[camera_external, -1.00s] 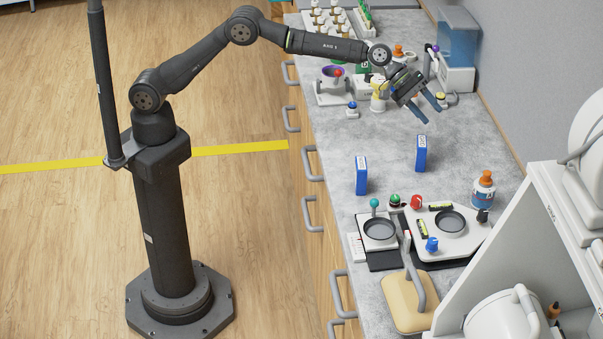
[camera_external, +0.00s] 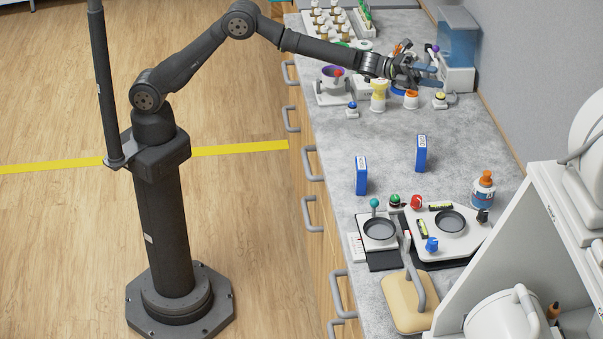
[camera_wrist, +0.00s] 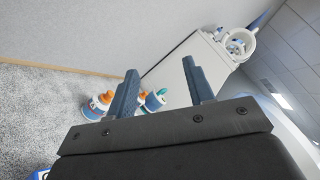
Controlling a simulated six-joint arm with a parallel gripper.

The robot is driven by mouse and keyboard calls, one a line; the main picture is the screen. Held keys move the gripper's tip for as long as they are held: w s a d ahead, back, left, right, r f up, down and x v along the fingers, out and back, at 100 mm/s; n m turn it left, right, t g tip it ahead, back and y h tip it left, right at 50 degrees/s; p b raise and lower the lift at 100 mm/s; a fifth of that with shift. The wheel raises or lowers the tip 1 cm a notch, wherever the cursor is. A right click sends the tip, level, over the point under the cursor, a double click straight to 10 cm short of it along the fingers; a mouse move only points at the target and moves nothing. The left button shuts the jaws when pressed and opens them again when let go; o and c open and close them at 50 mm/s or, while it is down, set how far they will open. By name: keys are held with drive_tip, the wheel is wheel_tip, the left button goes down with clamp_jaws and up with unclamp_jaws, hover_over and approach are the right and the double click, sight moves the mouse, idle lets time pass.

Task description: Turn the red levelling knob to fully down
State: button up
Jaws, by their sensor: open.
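A red knob (camera_external: 416,202) sits at the back left edge of a white device with a round dark pan (camera_external: 451,222) on the bench. Its turn position is too small to read. My gripper (camera_external: 432,77) is open and empty over the far part of the bench, well away from the red knob, its fingers pointing right toward the wall. In the wrist view my gripper (camera_wrist: 160,80) shows two spread fingers with nothing held between them. The red knob cannot be made out in the wrist view.
A green knob (camera_external: 394,201), teal ball-topped post (camera_external: 374,203) and blue knob (camera_external: 432,244) surround the devices. Two blue boxes (camera_external: 361,175) (camera_external: 421,153) stand behind. An orange-capped bottle (camera_external: 483,190) stands right. Small containers crowd beneath my gripper. The middle bench (camera_external: 385,135) is clear.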

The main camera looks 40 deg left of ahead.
sight(415, 197)
drive_tip(key=s+a+f+m+g+y, duration=0.3)
drive_tip(key=s+m+g, duration=0.25)
drive_tip(key=m, duration=0.45)
drive_tip(key=s+a+f+m+g+y, duration=0.25)
drive_tip(key=s+m+g, duration=0.35)
drive_tip(key=m, duration=0.5)
drive_tip(key=shift+n+t, duration=0.3)
drive_tip(key=shift+t, duration=0.35)
drive_tip(key=f, duration=1.8)
drive_tip(key=shift+s+d, duration=0.15)
drive_tip(key=shift+d, duration=0.15)
drive_tip(key=shift+s+d+f, duration=0.15)
drive_tip(key=shift+f, duration=0.05)
drive_tip(key=x, duration=1.7)
drive_tip(key=c, duration=1)
